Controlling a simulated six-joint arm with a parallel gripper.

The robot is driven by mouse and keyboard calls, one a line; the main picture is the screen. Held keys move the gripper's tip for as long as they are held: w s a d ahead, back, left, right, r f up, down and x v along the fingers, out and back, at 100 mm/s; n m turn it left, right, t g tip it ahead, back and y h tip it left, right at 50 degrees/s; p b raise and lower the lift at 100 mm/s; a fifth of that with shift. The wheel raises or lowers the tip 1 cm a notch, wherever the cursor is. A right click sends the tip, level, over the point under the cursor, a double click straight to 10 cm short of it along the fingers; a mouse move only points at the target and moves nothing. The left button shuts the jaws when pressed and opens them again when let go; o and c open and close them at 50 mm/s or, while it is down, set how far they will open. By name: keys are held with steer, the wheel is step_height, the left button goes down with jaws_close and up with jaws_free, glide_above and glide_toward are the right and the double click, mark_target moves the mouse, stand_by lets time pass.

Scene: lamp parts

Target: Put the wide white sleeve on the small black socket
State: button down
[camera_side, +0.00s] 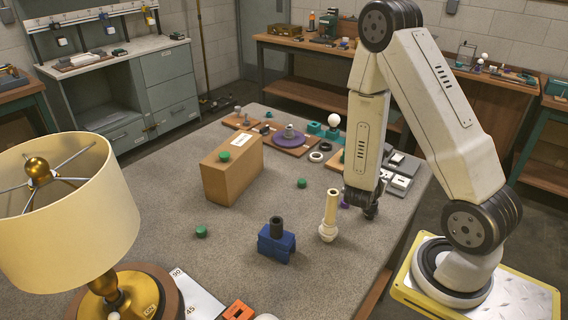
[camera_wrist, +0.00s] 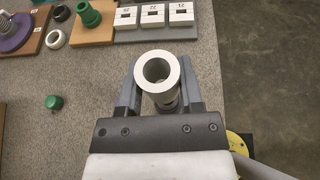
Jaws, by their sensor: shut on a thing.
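My gripper (camera_wrist: 158,85) is shut on a white sleeve (camera_wrist: 142,72), one grey finger on each side. The sleeve's round open end faces the wrist camera, and its lower part is mostly hidden. In the side view my gripper (camera_side: 367,211) is a dark shape near the table's right edge, and I cannot make out the held sleeve there. A small black socket (camera_side: 277,226) stands upright in a blue holder (camera_side: 276,244), to the left of my gripper and closer to the camera. The socket is not in the wrist view.
A cream tube on a white base (camera_side: 328,232) stands between the holder and my gripper. A cardboard box (camera_side: 230,170), green caps (camera_side: 302,183) and a lamp with a cream shade (camera_side: 75,220) are to the left. White switches (camera_wrist: 152,15) lie beyond my gripper. The table edge is close on the right.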

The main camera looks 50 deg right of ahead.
steer(key=shift+f, duration=0.35)
steer(key=shift+f, duration=1.85)
steer(key=shift+f, duration=0.35)
steer(key=shift+c, duration=1.2)
jaws_free()
steer(key=shift+r, duration=0.15)
steer(key=shift+r, duration=0.2)
steer(key=shift+a+r, duration=0.1)
steer(key=shift+a, duration=0.1)
steer(key=v, duration=0.7)
